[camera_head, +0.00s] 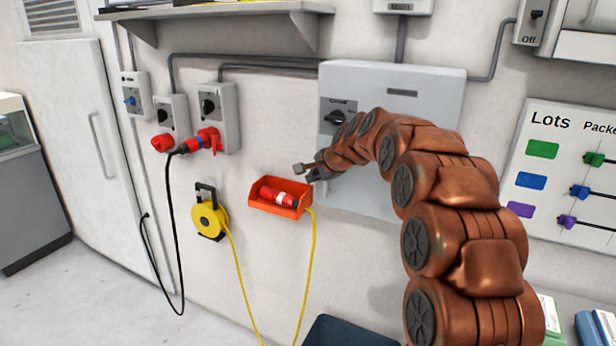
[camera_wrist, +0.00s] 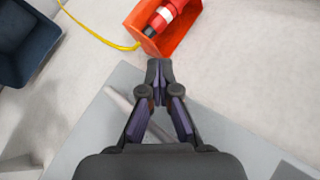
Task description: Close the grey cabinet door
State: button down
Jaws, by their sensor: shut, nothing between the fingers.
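The grey cabinet (camera_head: 440,90) is on the wall behind my arm, with a dark rotary knob and a small label on its front. My arm hides its lower middle part; I cannot tell if its door is fully shut. My gripper (camera_head: 303,173) is shut and empty at the cabinet's lower left, beside the orange bin. In the wrist view my gripper (camera_wrist: 159,72) has its fingertips together over the edge of a grey panel (camera_wrist: 85,140). A pale bar like a handle lies partly hidden behind the fingers. Contact with the panel cannot be told.
An orange bin (camera_head: 265,209) with a red plug hangs just left of my gripper. A yellow cable reel (camera_head: 208,219), switch boxes and a red connector (camera_head: 207,141) are further left. A tall white door (camera_head: 75,130) stands at far left. A dark blue bin (camera_head: 350,333) is below.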

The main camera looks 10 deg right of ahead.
jog(key=s+a+r+b, duration=0.3)
jog(key=s+a+r, duration=0.4)
jog(key=s, duration=0.2)
jog(key=s+d+f+n+g+h, duration=0.1)
jog(key=s+d+f+n+g, duration=0.2)
jog(key=s+f, duration=0.4)
jog(key=s+d+f+n+g+h, duration=0.1)
jog(key=s+d+f+n+g, duration=0.2)
jog(key=s, duration=2.3)
jog(key=s+d+f+n+g+h, duration=0.1)
jog(key=s+d+f+n+g, duration=0.2)
jog(key=s+f+n, duration=0.4)
jog(key=s+f+g, duration=0.1)
jog(key=s+f, duration=0.3)
jog(key=s, duration=0.5)
jog(key=shift+s+n+g, duration=0.3)
jog(key=shift+s+n, duration=0.1)
